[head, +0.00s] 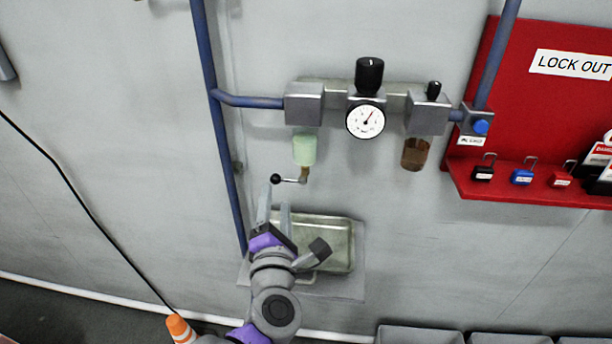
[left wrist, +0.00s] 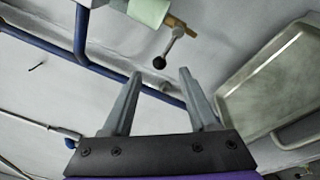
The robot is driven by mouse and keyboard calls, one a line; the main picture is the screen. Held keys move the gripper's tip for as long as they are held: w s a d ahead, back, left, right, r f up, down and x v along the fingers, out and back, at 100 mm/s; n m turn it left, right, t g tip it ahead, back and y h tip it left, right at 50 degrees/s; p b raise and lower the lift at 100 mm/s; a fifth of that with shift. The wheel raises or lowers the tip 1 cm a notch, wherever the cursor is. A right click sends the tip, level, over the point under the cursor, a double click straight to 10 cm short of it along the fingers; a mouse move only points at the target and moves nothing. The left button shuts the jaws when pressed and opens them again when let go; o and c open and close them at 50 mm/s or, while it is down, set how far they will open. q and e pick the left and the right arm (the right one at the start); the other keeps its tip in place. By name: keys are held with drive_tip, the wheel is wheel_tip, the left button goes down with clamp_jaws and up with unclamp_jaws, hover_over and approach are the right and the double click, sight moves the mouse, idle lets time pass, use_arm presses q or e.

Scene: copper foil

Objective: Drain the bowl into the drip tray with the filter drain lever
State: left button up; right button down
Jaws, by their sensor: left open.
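The filter bowl (head: 304,149), pale green, hangs under the left grey block of the air unit. Below it a brass drain fitting carries the drain lever (head: 289,180), a thin rod with a black ball end pointing left. In the left wrist view the lever (left wrist: 172,45) shows just beyond the fingers, its black ball toward them. My left gripper (head: 274,208) is open and empty, just below the lever and apart from it. It also shows in the left wrist view (left wrist: 158,95). The metal drip tray (head: 335,218) sits on a shelf below the bowl, partly hidden by my arm. My right gripper is not in view.
A gauge (head: 366,121) and a brown bowl (head: 415,154) are to the right on the same unit. A blue pipe (head: 222,140) runs down the wall to the left. A red lockout board (head: 560,110) with padlocks is at the right.

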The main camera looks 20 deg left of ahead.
sight(288, 180)
use_arm(q)
drive_tip(key=shift+w+a, duration=0.35)
drive_tip(key=shift+w, duration=0.15)
drive_tip(key=b+x, duration=0.1)
drive_tip(key=x, duration=0.8)
drive_tip(key=shift+w, duration=0.3)
drive_tip(key=shift+a, duration=0.15)
clamp_jaws()
